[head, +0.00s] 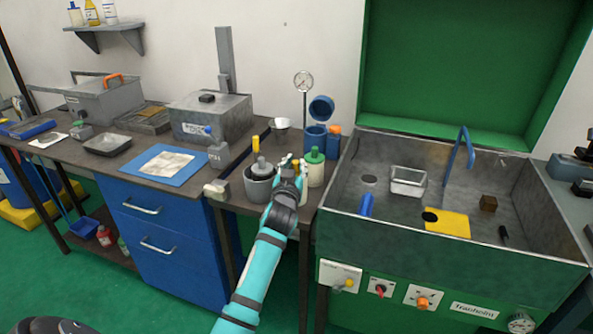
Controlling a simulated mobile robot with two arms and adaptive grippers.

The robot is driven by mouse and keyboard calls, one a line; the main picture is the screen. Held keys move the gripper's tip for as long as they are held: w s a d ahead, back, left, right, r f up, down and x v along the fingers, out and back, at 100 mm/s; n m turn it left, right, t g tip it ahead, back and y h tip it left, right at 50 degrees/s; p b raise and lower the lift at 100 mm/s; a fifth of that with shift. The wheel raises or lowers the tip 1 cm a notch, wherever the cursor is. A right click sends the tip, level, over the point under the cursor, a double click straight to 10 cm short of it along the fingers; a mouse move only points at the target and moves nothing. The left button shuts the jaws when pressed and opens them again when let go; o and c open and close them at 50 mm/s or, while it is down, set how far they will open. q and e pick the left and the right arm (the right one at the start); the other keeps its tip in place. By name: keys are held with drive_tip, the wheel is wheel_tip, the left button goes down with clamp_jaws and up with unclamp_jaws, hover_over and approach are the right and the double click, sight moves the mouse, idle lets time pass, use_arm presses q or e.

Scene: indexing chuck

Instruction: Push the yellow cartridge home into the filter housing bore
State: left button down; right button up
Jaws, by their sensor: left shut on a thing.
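My left gripper (292,166) is over the bench edge, between a grey pot and a green-capped bottle. It is shut on a pale yellow piece that looks like the cartridge (303,190); the fingers and wrist hide most of it. The blue housing (316,138) stands just behind and to the right of the gripper, with its round lid (321,108) tipped up. The gripper appears apart from it; its bore cannot be made out. A yellow-topped piece (256,144) stands behind the pot. My right gripper is not in view.
The grey pot (258,188) and the green-capped bottle (315,168) stand close on either side of my gripper. A gauge on a post (303,82) rises behind. The green wash cabinet (350,225) borders on the right. A blue mat (140,171) lies on the left bench.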

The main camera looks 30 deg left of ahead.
use_arm(q)
drive_tip(key=a+r+b+v, duration=0.1)
drive_tip(key=v, duration=1.3)
drive_tip(key=shift+s+r, duration=0.3)
drive_tip(key=c, duration=1.8)
unclamp_jaws()
clamp_jaws()
